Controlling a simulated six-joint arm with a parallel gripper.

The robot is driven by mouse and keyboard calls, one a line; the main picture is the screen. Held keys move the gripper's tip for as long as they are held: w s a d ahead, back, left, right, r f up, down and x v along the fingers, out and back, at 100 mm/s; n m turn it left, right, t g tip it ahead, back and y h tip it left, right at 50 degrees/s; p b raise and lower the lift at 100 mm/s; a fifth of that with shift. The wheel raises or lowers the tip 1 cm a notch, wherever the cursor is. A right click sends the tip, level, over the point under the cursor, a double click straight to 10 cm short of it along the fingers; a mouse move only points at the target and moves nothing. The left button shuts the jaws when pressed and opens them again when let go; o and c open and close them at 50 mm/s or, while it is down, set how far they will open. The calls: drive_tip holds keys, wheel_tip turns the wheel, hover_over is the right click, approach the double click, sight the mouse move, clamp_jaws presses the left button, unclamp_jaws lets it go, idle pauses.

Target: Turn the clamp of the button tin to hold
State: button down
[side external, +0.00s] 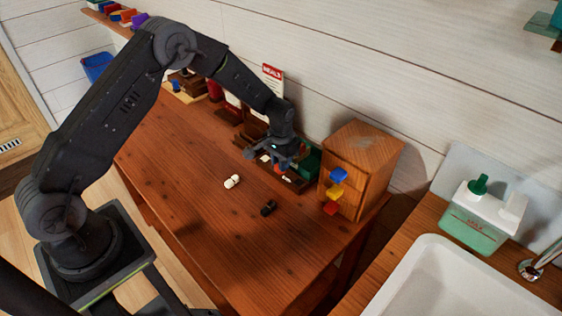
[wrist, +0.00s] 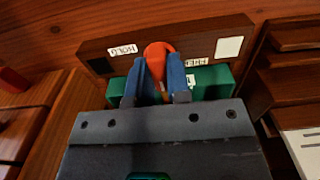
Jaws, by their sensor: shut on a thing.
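In the wrist view, the clamp (wrist: 158,50) is an orange-red rounded lever standing between my blue fingertips. My gripper (wrist: 160,85) is shut on it. The green button tin (wrist: 212,76) lies behind and below the fingers, partly hidden by them. A wooden board (wrist: 150,37) behind it carries an upside-down label reading HOLD (wrist: 123,48) on the left and another label (wrist: 196,62) on the right, too small to read surely. In the side view, my gripper (side external: 281,164) is low at the back of the table, beside the green tin (side external: 309,162).
A wooden cabinet (side external: 372,160) with blue, yellow and red knobs stands right of the gripper. A white item (side external: 232,181) and a black item (side external: 268,208) lie on the table (side external: 200,215). A wall runs close behind. The table's front is mostly clear.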

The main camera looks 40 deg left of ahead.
drive_tip(key=shift+m, duration=0.4)
drive_tip(key=m, duration=1.3)
drive_tip(key=shift+m, duration=2)
drive_tip(key=c, duration=1.1)
unclamp_jaws()
drive_tip(key=shift+r, duration=0.1)
